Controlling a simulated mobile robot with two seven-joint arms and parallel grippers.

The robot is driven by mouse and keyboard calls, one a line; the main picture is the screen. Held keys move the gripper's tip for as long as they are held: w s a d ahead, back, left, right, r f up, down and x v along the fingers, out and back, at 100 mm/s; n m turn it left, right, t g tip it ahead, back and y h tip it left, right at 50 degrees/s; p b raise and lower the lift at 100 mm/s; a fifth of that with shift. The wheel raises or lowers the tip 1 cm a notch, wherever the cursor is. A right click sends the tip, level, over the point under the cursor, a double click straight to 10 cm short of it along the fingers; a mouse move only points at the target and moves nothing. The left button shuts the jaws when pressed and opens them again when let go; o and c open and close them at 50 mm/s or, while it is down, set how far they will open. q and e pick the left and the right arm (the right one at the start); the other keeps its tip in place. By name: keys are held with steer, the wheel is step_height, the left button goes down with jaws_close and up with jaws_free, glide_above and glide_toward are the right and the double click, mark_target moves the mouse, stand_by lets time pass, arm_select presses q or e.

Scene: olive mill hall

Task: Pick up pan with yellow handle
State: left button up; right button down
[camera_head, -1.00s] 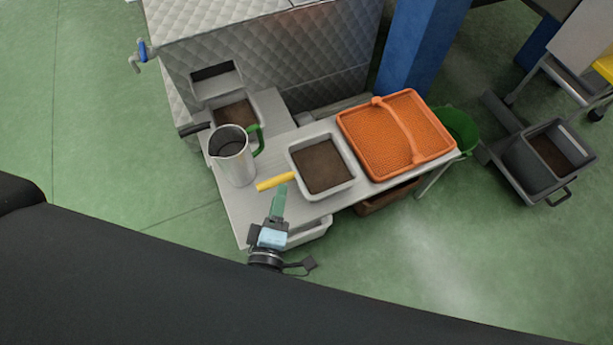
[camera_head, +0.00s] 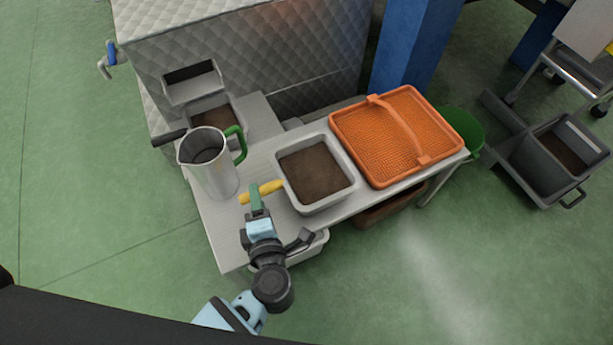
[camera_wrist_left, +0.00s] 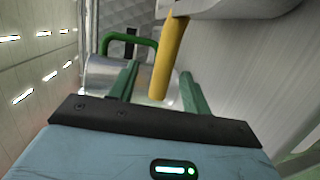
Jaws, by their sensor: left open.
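The pan (camera_head: 312,208) is a light grey square pan with brown contents and a yellow handle (camera_head: 272,188) pointing left. It stands on the table in the head view. My left gripper (camera_head: 256,196) is open at the handle, its green fingers near the handle's left part. In the left wrist view the yellow handle (camera_wrist_left: 168,62) reaches in between the two open fingers (camera_wrist_left: 158,85), and part of the pan's side (camera_wrist_left: 230,8) shows at the top. I cannot tell whether a finger touches the handle. My right gripper is not in view.
A metal jug (camera_head: 213,172) with a green handle stands close left of the yellow handle. An orange basket (camera_head: 440,160) is right of the pan. A white bin (camera_head: 310,250) sits under the table's front edge. A green bucket (camera_head: 472,128) is beyond the right end.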

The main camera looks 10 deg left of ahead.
arm_select(q)
steer(key=shift+w+f, duration=0.1)
steer(key=shift+w, duration=0.15)
steer(key=x, duration=0.1)
steer(key=b+x, duration=0.1)
steer(key=x, duration=0.1)
steer(key=b+x, duration=0.1)
steer(key=shift+w+d+f, duration=0.1)
steer(key=shift+w+f, duration=0.05)
steer(key=shift+f, duration=0.15)
steer(key=shift+w, duration=0.3)
steer(key=c, duration=0.9)
jaws_close()
steer(key=shift+r, duration=0.15)
